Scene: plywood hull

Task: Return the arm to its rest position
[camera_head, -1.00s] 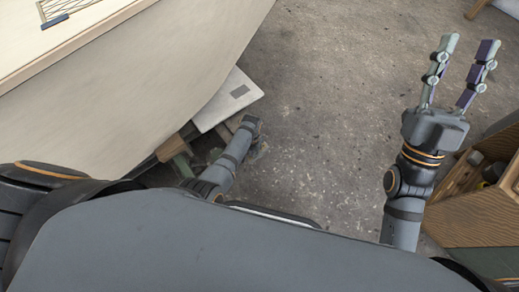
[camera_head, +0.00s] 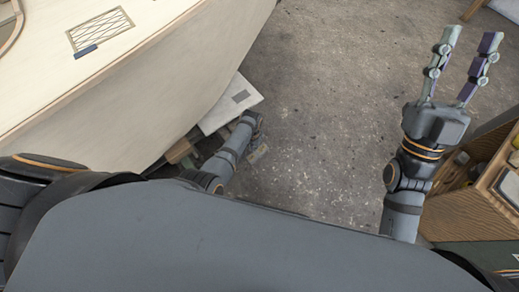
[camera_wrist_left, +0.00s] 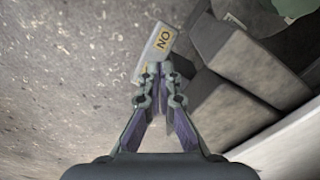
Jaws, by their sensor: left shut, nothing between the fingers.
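My left arm reaches down low beside the pale plywood hull (camera_head: 165,85) in the head view, its wrist hanging over the concrete floor; its fingers are not clear there. In the left wrist view my left gripper (camera_wrist_left: 158,72) is shut and empty, its fingertips meeting.
A white panel (camera_head: 225,105) and wood blocks lie by the hull's lower edge. Grey blocks (camera_wrist_left: 245,65) are close right of my left gripper in the wrist view. A wooden cabinet (camera_head: 480,205) with items stands at the right. Floor between is clear.

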